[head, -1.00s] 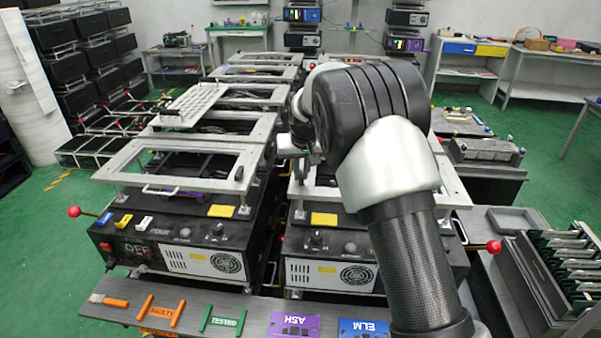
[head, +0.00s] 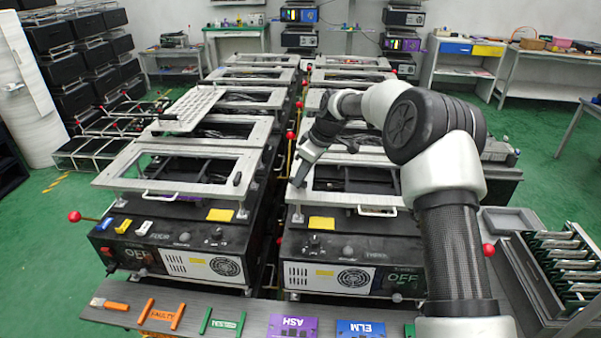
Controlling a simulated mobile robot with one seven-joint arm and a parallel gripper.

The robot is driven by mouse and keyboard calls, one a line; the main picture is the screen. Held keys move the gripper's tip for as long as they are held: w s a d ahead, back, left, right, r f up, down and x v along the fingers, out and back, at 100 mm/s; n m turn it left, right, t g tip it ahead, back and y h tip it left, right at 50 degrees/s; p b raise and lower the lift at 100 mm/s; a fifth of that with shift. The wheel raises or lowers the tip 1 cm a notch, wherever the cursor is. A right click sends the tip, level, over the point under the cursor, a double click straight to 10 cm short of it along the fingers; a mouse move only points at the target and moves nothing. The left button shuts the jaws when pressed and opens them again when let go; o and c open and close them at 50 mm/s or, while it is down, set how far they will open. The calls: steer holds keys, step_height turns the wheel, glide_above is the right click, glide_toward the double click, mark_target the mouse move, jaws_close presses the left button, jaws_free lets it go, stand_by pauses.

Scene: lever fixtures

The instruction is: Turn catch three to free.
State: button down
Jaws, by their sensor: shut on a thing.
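The station marked THREE (head: 375,252) is the right-hand front box, with a metal frame (head: 345,198) on posts above it. My gripper (head: 298,182) is at the left rail of that frame, pointing down, with its fingers closed on a small dark part there, which I take to be catch three. The fingers cover most of the catch, so I cannot tell which way it points. A similar black catch (head: 237,179) shows on the right rail of the neighbouring frame, above the box marked FOUR.
A narrow dark gap runs between the two rows of boxes. A front shelf (head: 255,318) holds the purple ASH plate (head: 293,327) and the blue ELM plate (head: 360,328). Red ball knobs (head: 74,216) stick out at the sides. A rack of boards (head: 555,262) stands at the right.

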steer(key=shift+w+n+g+p, duration=0.1)
steer(key=shift+n+g+p, duration=0.5)
steer(key=shift+n, duration=0.55)
steer(key=shift+w+n+g+p, duration=0.1)
steer(key=shift+n+g+p, duration=0.2)
steer(key=shift+n+p, duration=0.65)
steer(key=shift+d+n, duration=0.1)
steer(key=shift+n, duration=0.2)
steer(key=c, duration=1.8)
jaws_free()
steer(key=shift+r, duration=0.1)
steer(key=p+v, duration=0.1)
steer(key=v, duration=1.6)
steer(key=shift+d, duration=0.25)
